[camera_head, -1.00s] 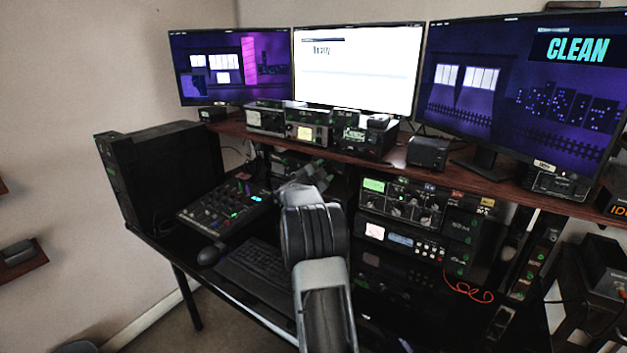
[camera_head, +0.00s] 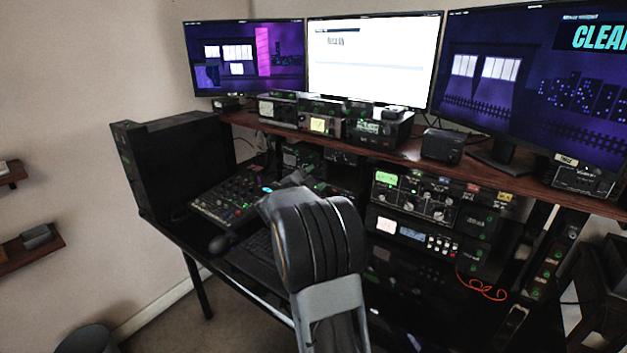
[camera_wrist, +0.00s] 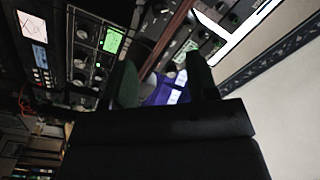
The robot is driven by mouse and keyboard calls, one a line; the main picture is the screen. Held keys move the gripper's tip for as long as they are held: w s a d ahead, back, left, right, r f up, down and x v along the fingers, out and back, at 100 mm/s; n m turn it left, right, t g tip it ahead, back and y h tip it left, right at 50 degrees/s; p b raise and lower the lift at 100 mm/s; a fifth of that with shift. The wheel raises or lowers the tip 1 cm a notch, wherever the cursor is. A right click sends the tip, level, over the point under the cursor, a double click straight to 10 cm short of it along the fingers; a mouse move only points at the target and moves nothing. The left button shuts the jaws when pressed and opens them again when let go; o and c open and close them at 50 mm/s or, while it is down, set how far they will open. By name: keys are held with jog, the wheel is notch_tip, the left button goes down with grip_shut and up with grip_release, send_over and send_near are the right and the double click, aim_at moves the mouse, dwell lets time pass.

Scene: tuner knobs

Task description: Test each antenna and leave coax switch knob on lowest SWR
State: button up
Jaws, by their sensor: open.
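My gripper (camera_wrist: 163,82) shows in the wrist view as two dark green fingers spread apart, with nothing between them. In the head view my arm hides most of it. A radio-like unit with a green lit display and several knobs (camera_head: 414,197) stands under the shelf, right of my arm. It seems to show in the wrist view too, with a green display (camera_wrist: 112,41) left of the fingers. Below it is a unit with a white lit meter (camera_head: 386,226). A box with a pale yellow meter (camera_head: 318,125) stands on the shelf. I cannot tell which knob is the coax switch.
A wooden shelf (camera_head: 412,156) carries boxes and monitors (camera_head: 373,60). A mixer panel (camera_head: 232,197), a mouse (camera_head: 219,244) and a keyboard (camera_head: 254,252) lie on the desk left of my arm. A black tower (camera_head: 177,165) stands at far left. A red cable (camera_head: 484,291) hangs at right.

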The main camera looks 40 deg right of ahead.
grip_shut()
dwell(0.4)
dwell(1.3)
